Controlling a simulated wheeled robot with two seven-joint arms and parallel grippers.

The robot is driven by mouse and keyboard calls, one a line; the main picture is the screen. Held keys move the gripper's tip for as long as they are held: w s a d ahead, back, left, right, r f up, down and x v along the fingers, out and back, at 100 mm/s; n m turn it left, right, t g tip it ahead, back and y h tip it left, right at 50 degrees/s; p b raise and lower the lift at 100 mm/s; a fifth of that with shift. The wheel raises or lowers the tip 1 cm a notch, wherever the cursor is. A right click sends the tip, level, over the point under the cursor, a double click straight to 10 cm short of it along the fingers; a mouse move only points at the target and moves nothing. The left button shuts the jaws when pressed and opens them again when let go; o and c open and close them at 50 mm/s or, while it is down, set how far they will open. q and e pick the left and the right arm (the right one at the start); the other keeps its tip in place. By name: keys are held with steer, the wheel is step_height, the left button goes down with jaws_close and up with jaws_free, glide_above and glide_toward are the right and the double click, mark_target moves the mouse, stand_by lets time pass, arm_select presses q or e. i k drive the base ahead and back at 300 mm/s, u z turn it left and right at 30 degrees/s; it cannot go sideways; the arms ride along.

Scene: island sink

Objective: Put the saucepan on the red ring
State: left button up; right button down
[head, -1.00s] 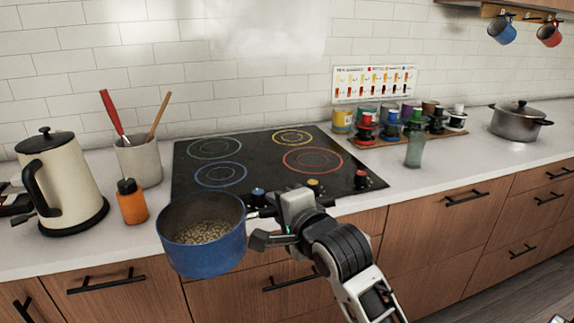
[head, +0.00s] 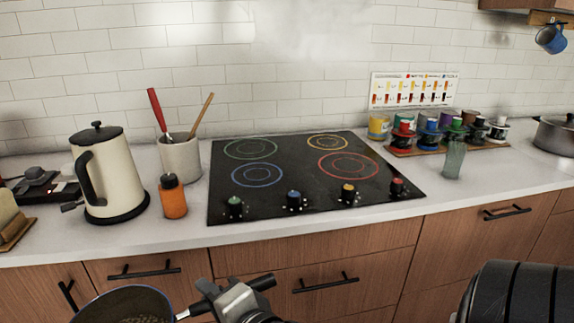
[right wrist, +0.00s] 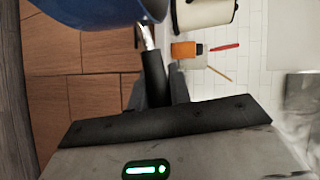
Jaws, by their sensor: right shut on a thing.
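The blue saucepan (head: 122,303) is at the bottom left of the head view, in front of the drawers and cut off by the frame edge. Its dark inside shows some pale contents. My right gripper (head: 236,297) is shut on the saucepan's handle. In the right wrist view the dark handle (right wrist: 153,78) sits between the fingers of the gripper (right wrist: 158,92), and the blue pan (right wrist: 95,10) is at the top. My left gripper is not in view.
Green, blue and yellow rings share the cooktop, with several knobs along its front. A kettle (head: 108,175), orange bottle (head: 173,198) and utensil crock (head: 180,158) stand left. A glass (head: 454,160), coloured pots and a grey pot (head: 556,135) stand right.

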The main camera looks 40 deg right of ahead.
mark_target(372, 166)
steer(key=u, duration=1.15)
steer(key=k, duration=1.2)
steer(key=z, duration=1.8)
